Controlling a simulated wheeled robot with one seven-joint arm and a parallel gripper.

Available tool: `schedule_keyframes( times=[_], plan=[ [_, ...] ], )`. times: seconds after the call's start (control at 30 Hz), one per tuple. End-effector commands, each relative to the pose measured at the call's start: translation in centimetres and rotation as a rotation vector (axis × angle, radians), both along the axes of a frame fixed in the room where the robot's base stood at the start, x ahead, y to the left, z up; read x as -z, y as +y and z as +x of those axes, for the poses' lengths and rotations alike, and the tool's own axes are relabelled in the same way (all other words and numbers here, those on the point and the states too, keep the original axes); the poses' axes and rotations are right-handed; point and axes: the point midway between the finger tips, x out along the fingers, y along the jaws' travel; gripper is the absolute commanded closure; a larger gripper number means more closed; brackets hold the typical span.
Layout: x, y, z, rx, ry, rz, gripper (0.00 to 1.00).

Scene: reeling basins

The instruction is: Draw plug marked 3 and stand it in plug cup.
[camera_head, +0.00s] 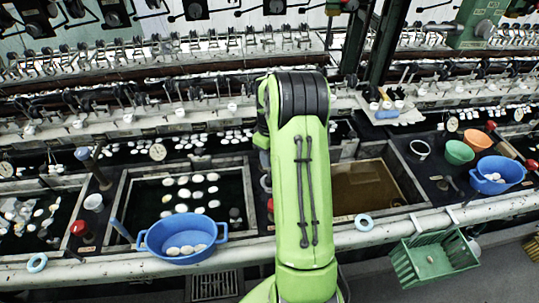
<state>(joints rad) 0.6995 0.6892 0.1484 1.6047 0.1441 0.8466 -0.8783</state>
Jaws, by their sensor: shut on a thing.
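My green arm (304,170) rises through the middle of the view and hides what lies behind it. My gripper is hidden behind the arm, so neither its jaws nor anything in them shows. I cannot make out a plug marked 3 or any plug number. A small white cup (93,202) stands on the dark ledge left of the left basin, and a pale, dark-mouthed cup (420,149) stands right of the brown-water basin. I cannot tell whether either is the plug cup. The brown-water basin (405,172) is partly covered by my arm. The left basin (122,188) holds dark water with floating white cocoons.
A blue tub (150,243) with cocoons sits on the front rail, near a red knob (78,228). Green (459,152) and orange (477,139) bowls and another blue tub (511,173) stand at right. A green basket (408,266) hangs at front right.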

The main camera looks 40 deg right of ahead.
Motion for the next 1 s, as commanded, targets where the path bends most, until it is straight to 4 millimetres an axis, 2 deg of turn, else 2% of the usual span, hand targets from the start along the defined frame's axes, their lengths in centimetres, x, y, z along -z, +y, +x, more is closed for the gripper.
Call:
schedule_keyframes(
  times=[0.7, 0.73, 0.9, 1.0],
  plan=[
    [1.1, 0.0, 0.0, 0.0, 0.0, 0.0, 0.88],
    [1.1, 0.0, 0.0, 0.0, 0.0, 0.0, 0.63],
    [1.1, 0.0, 0.0, 0.0, 0.0, 0.0, 0.37],
    [1.1, 0.0, 0.0, 0.0, 0.0, 0.0, 0.36]
  ],
)
